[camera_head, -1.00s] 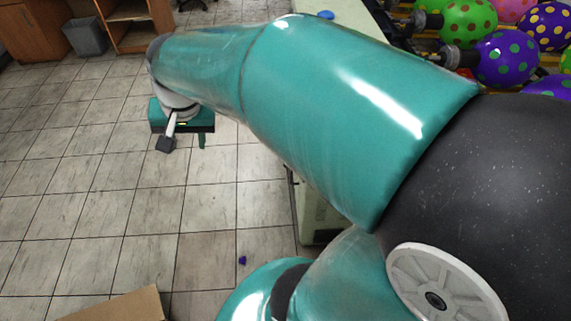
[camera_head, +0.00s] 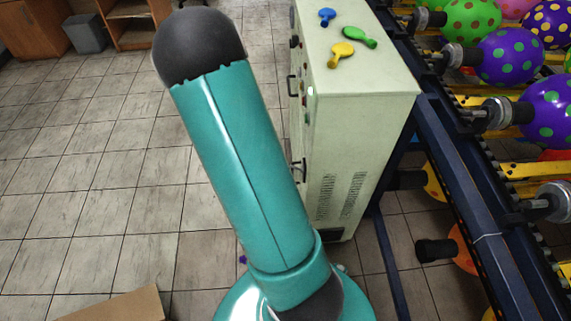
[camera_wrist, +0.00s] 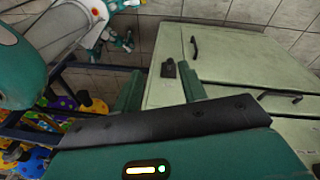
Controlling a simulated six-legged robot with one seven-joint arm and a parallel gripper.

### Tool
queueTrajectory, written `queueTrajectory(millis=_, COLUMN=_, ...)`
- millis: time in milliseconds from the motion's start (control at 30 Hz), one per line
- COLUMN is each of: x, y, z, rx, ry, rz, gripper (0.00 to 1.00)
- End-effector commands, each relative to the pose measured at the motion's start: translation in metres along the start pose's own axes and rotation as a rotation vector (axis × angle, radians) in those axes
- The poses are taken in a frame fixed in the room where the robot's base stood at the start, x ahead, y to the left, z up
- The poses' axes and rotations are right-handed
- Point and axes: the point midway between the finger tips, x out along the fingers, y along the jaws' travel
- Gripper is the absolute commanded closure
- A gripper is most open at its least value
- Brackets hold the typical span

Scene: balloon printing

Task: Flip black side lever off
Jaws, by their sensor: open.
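A pale green cabinet (camera_head: 365,90) stands to the right of my arm in the head view. In the wrist view, the cabinet (camera_wrist: 235,65) lies beyond my gripper (camera_wrist: 161,88). A small black lever (camera_wrist: 168,69) is on the cabinet, just beyond the gap between my fingers and apart from them. I cannot tell which way it is set. My gripper is open with nothing between its two green fingers. My gripper does not show in the head view, and I cannot make out the black lever there.
Blue, green and yellow deflated balloons (camera_head: 342,52) lie on the cabinet top. A dark-framed conveyor with spotted balloons (camera_head: 505,55) runs along the right. Black handles (camera_wrist: 280,95) stick out from the cabinet. The tiled floor (camera_head: 110,180) at the left is mostly clear.

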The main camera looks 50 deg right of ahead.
Motion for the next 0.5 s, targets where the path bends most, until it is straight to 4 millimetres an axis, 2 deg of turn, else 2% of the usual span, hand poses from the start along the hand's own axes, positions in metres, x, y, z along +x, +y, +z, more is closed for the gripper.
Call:
queueTrajectory(millis=33, x=0.016, y=-0.007, z=-0.009, rx=0.058, ry=0.019, rz=0.023, gripper=0.58)
queueTrajectory(millis=300, x=0.088, y=-0.032, z=-0.056, rx=0.375, ry=0.125, rz=0.106, gripper=0.58)
queueTrajectory(millis=400, x=0.106, y=-0.035, z=-0.068, rx=0.453, ry=0.156, rz=0.122, gripper=0.58)
queueTrajectory(millis=500, x=0.116, y=-0.037, z=-0.074, rx=0.496, ry=0.174, rz=0.129, gripper=0.58)
